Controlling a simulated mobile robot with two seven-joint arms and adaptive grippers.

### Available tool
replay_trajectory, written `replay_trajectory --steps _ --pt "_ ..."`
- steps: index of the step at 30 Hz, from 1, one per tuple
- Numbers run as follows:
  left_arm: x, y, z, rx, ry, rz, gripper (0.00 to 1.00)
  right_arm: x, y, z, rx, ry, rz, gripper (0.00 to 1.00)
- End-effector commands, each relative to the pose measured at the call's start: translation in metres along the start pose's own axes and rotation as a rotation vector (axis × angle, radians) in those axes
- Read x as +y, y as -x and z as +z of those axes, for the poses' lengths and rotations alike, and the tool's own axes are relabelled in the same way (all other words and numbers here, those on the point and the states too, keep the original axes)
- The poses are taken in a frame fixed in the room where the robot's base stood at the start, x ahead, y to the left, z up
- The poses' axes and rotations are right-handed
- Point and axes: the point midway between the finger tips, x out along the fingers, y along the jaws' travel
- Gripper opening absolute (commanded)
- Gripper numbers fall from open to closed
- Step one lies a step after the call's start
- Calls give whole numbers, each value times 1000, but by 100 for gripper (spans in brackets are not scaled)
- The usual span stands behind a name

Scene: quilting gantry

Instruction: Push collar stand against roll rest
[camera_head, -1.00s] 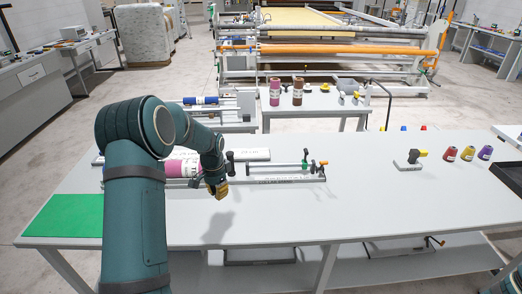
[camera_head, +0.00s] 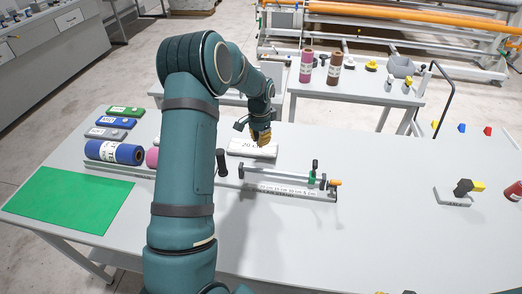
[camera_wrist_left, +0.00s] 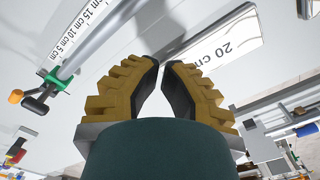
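A grey base with a black upright and a yellow piece (camera_head: 453,195), likely the collar stand, stands apart on the right of the table. A long grey rest (camera_head: 111,170), likely the roll rest, lies at the left with a blue roll (camera_head: 115,152) and a pink roll (camera_head: 152,158) on it, partly behind my arm. My left gripper (camera_head: 262,138) is above the white 20 cm block (camera_head: 240,149), beyond the scaled rail. In the left wrist view its yellow fingers (camera_wrist_left: 162,64) have tips nearly together, nothing between them. My right gripper is not seen.
A scaled rail (camera_head: 290,187) with a green clamp (camera_head: 312,180) and orange knob lies mid-table. A green mat (camera_head: 70,205) lies front left, labelled boxes (camera_head: 115,121) behind the rolls. A red spool (camera_head: 513,193) is at the right edge.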

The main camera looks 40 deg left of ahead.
Motion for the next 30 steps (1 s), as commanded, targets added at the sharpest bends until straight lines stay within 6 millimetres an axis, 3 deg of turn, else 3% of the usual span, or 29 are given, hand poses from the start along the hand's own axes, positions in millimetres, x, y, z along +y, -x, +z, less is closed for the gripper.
replay_trajectory --steps 5,17,24,30 --pt "0 -21 1 -4 1 3 0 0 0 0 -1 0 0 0" --pt "1 -98 1 -5 0 3 0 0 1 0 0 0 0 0" --pt "0 -97 32 -2 2 1 0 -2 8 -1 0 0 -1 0" --pt "0 -98 40 -1 0 0 0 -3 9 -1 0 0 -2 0"
